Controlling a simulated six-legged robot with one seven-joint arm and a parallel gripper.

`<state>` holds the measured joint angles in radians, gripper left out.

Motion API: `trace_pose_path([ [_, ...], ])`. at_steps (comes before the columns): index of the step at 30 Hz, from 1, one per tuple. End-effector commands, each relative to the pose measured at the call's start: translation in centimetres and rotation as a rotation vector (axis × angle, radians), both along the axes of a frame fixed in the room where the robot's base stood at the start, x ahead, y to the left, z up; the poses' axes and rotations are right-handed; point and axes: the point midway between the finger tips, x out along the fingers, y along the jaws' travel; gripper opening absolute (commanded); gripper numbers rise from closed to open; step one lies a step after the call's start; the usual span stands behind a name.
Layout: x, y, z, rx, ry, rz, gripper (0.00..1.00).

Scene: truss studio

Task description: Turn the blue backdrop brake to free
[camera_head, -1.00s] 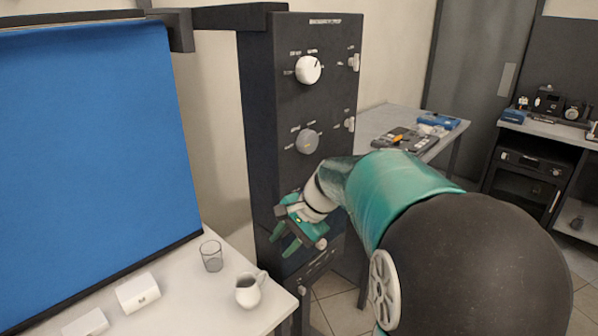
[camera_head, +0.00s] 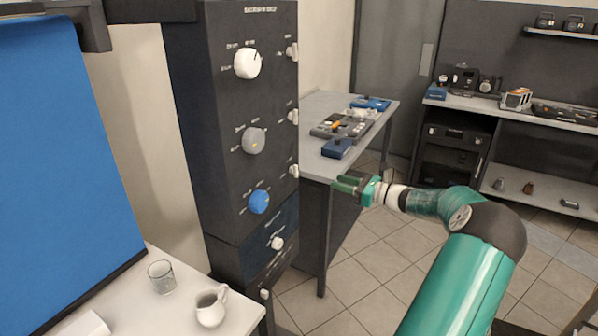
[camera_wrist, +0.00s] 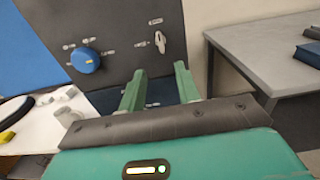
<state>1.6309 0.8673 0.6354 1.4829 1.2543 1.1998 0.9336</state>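The blue brake knob (camera_head: 259,201) is the lowest large dial on the front of the dark control column (camera_head: 235,120). A grey dial (camera_head: 254,140) and a white dial (camera_head: 247,63) sit above it. In the wrist view the blue knob (camera_wrist: 85,60) shows a small yellow mark near its lower edge; the labels around it are too small to read. My gripper (camera_head: 350,186) is to the right of the column, apart from the knob. In the wrist view its two green fingers (camera_wrist: 160,90) are spread with nothing between them, and the knob lies to their upper left.
Small white side levers (camera_head: 294,171) line the column's right edge, and a small white knob (camera_head: 277,243) sits below. A glass (camera_head: 161,277) and a white jug (camera_head: 211,307) stand on the white table at lower left. A grey bench (camera_head: 318,163) stands behind my gripper.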

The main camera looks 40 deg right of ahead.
Motion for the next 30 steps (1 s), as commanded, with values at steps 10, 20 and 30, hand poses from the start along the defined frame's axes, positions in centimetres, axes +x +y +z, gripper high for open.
trace_pose_path([
  [10, 4.1, 1.1, 0.1, 0.003, -0.004, 0.003, 0.33],
  [20, 10.5, 3.0, 0.1, 0.004, -0.004, 0.003, 0.33],
  [30, 13.4, 3.8, 0.1, 0.002, -0.003, 0.000, 0.33],
])
